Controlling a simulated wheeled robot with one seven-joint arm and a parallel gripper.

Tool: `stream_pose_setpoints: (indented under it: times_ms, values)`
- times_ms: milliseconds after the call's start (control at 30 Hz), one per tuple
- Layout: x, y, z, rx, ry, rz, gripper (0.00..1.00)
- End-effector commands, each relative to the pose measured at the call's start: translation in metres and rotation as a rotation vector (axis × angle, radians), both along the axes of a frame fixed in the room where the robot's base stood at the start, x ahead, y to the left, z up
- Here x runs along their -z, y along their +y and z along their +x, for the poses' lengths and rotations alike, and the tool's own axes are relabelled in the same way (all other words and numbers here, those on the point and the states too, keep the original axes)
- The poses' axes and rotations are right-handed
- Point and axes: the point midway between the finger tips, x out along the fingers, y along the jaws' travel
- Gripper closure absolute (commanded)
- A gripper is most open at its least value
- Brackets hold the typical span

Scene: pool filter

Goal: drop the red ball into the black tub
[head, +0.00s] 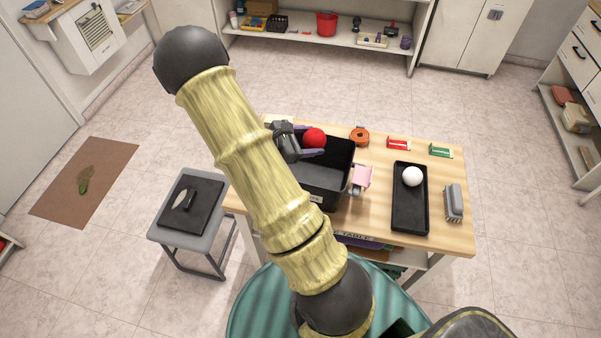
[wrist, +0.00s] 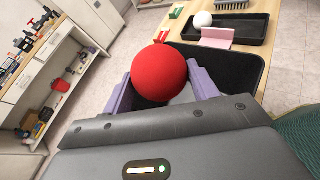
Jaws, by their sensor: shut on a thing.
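The red ball (head: 314,137) is between the purple fingers of my gripper (head: 303,140), which is shut on it. In the head view the ball shows over the far part of the black tub (head: 341,160), which stands on the wooden table. In the wrist view the ball (wrist: 159,73) fills the space between the two fingers (wrist: 160,85), with the tub (wrist: 245,68) behind and below it. The ball appears above the tub's rim; its exact height is hard to tell. My arm hides the tub's left part in the head view.
Right of the tub are a pink object (head: 362,178) and a black tray (head: 410,215) holding a white ball (head: 412,176). An orange tape roll (head: 359,136), a red box (head: 398,143), a green box (head: 440,151) and a grey brush (head: 454,203) lie around them. A stool (head: 180,236) stands left.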

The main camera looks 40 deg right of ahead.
Motion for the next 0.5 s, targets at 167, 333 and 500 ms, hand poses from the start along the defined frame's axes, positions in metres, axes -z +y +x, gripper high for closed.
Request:
stream_pose_setpoints:
  times_ms: [167,333,500]
  values:
    - [0.0033,-0.0041,-0.0024,0.010,0.000,0.000,0.64]
    - [0.0029,-0.0066,-0.0038,0.016,0.000,0.000,0.64]
    - [0.0085,-0.0084,-0.0050,0.020,0.000,0.000,0.64]
